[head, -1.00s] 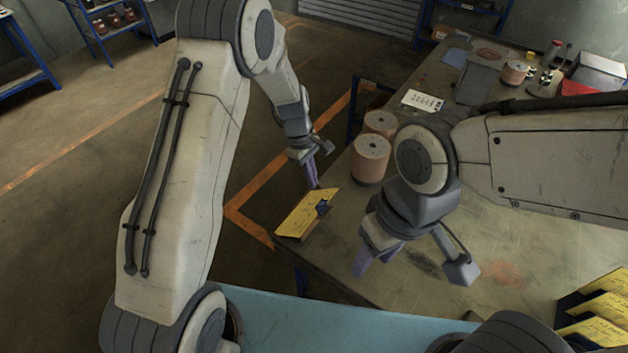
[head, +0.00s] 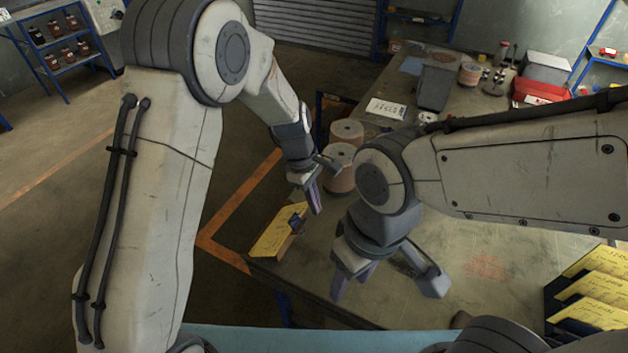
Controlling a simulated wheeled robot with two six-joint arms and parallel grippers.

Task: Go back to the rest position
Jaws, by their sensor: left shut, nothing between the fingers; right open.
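My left gripper (head: 314,199) is shut and empty. It hangs above the left edge of the workbench, just beside a yellow card or box (head: 277,232) with a dark blue item on it. My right gripper (head: 338,288) points down over the near left part of the workbench (head: 480,215). It is open, and nothing shows between its fingers. My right forearm hides part of the bench.
Two copper-coloured spools (head: 341,172) stand behind the grippers. Several yellow cards (head: 597,287) stand in a dark holder at the right. A white label (head: 387,108), a grey bin (head: 435,87) and a red box (head: 540,90) lie farther back.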

